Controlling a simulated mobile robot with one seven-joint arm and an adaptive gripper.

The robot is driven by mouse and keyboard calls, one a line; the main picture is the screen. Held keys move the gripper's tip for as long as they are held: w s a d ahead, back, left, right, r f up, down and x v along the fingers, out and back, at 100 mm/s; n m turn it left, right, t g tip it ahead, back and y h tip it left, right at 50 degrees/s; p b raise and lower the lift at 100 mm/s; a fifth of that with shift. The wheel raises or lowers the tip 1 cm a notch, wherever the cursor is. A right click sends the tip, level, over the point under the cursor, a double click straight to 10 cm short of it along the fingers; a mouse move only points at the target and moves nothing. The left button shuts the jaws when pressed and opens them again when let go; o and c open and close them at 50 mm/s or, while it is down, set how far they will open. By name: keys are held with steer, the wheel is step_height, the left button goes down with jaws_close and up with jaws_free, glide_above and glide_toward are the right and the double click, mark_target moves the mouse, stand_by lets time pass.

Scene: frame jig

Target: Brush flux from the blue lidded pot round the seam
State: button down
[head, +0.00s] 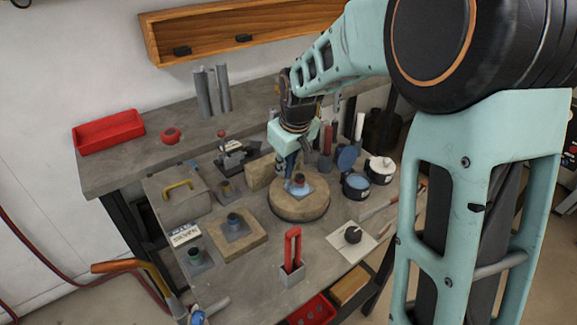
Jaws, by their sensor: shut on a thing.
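My gripper (291,157) points down over the round firebrick turntable (301,211). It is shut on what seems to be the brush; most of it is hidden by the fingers. On the turntable lies a flat bluish plate with a short dark tube (299,181) standing on it. The seam is at the tube's foot, too small to see clearly. The brush tip is close to the tube's top; I cannot tell whether they touch. The blue lidded pot (357,187) stands right of the turntable, open, with its blue lid (347,157) raised behind it.
A second pot with white contents (380,167) stands beside the blue one. A red-handled tool in a holder (291,252) stands in front. A knob on a white plate (352,236) lies front right. Upright tools stand behind.

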steer(key=shift+s+d, duration=0.55)
steer(key=shift+s, duration=0.15)
steer(key=shift+w+a+f, duration=0.1)
steer(key=shift+w+a, duration=0.4)
steer(key=shift+w, duration=0.2)
steer(key=shift+s+d, duration=0.5)
steer(key=shift+s, duration=0.2)
steer(key=shift+w+a, duration=0.55)
steer(key=shift+w, duration=0.2)
steer(key=shift+s+d, duration=0.55)
steer(key=shift+s, duration=0.25)
step_height(320, 180, up, 7)
steer(key=p, duration=0.4)
steer(key=shift+p, duration=0.35)
